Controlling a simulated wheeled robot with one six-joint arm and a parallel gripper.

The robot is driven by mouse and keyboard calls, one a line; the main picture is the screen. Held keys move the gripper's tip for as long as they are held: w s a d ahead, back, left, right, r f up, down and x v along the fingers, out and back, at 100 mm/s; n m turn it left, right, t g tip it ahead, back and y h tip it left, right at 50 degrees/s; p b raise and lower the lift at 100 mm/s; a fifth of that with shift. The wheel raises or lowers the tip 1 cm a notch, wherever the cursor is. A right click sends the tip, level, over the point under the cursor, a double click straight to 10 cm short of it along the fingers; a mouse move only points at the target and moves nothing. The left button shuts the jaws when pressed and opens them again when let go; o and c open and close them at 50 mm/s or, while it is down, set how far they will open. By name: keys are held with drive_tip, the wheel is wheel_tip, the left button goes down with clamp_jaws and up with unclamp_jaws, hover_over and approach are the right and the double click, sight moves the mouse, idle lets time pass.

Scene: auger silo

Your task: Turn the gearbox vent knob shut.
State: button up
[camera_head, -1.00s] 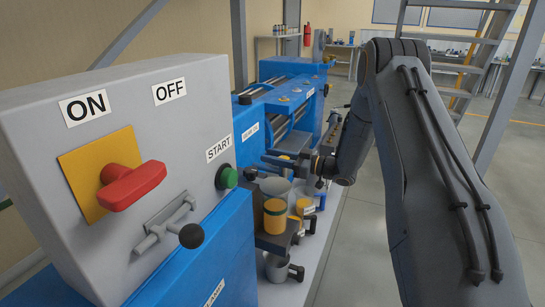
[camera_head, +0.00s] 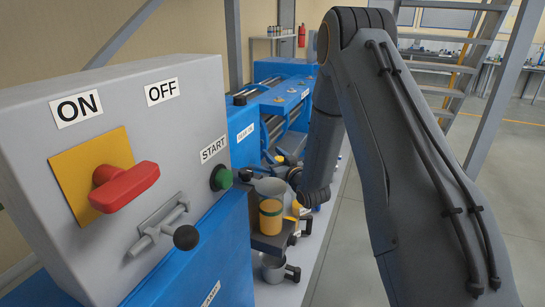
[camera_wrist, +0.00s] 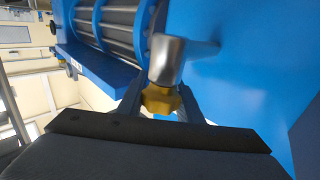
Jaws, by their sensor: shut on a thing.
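The gearbox vent knob (camera_wrist: 160,99) is a small yellow knob at the middle of the wrist view, at the end of a silver metal fitting (camera_wrist: 168,60). My gripper (camera_wrist: 157,102) has its two dark fingers on either side of the knob, shut on it. The knob's far side and any marking of its turn position are hidden. In the head view my arm reaches down toward the blue machine, and the knob cannot be made out there.
A grey control box with a red ON/OFF handle (camera_head: 125,187) and a green START button (camera_head: 221,178) stands at the left. A yellow container (camera_head: 271,216) and several pots stand close by my wrist. Blue machine walls (camera_wrist: 240,60) lie close around the knob.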

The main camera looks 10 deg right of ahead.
drive_tip(key=shift+d+r+m+h, duration=0.1)
drive_tip(key=shift+m+h, duration=0.2)
drive_tip(key=shift+h, duration=0.1)
drive_tip(key=o, duration=1)
drive_tip(key=shift+o, duration=0.2)
drive_tip(key=s+d+b, duration=0.1)
drive_tip(key=s+b, duration=0.1)
drive_tip(key=s, duration=0.5)
drive_tip(key=shift+s+d, duration=0.2)
drive_tip(key=shift+s, duration=0.1)
